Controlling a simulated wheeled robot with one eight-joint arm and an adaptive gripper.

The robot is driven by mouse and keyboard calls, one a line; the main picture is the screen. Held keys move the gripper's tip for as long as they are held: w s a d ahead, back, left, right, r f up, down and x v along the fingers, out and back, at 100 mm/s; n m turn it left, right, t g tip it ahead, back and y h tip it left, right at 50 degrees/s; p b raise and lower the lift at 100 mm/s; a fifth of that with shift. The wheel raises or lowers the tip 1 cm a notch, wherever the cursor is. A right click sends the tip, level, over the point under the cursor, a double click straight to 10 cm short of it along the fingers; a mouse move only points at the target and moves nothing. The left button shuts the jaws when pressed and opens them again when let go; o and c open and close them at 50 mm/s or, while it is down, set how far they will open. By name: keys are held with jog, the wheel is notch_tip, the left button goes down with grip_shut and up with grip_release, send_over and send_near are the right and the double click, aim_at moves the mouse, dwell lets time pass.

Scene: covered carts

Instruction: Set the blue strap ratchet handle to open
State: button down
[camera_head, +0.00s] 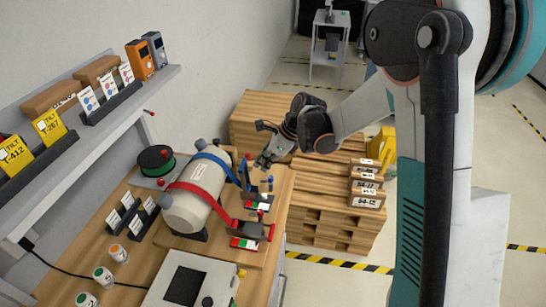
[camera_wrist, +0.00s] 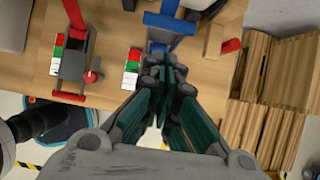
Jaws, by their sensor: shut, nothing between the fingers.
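A pale cylinder (camera_head: 196,195) lies on the wooden bench, with a blue strap (camera_head: 218,160) and a red strap (camera_head: 200,192) over it. The blue strap's ratchet handle (camera_head: 246,172) stands up at the cylinder's right side; its blue bar (camera_wrist: 170,23) also shows at the top of the wrist view. My gripper (camera_head: 262,163) is shut and empty, just right of the blue handle. In the wrist view its fingertips (camera_wrist: 168,66) lie just below the blue bar and partly hide the ratchet. I cannot tell whether they touch it.
The red strap's ratchet (camera_head: 248,230) is nearer the front of the bench, with its red bar (camera_wrist: 70,98) in the wrist view. A red-green-white label block (camera_wrist: 132,68) lies beside the blue ratchet. Stacked wooden pallets (camera_head: 325,215) stand to the right. A shelf (camera_head: 110,110) hangs at left.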

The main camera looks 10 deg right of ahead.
aim_at(244, 165)
jog(key=shift+w+a+f, duration=0.15)
jog(key=shift+w+a, duration=0.1)
jog(key=shift+a, duration=0.4)
jog(key=shift+w+a+f, duration=0.15)
jog(key=shift+w+a, duration=0.1)
jog(key=shift+a, duration=0.35)
jog(key=a, duration=0.1)
jog(key=w+a+h, duration=0.1)
jog(key=a, duration=0.1)
jog(key=shift+r, duration=0.2)
jog(key=shift+d, duration=0.1)
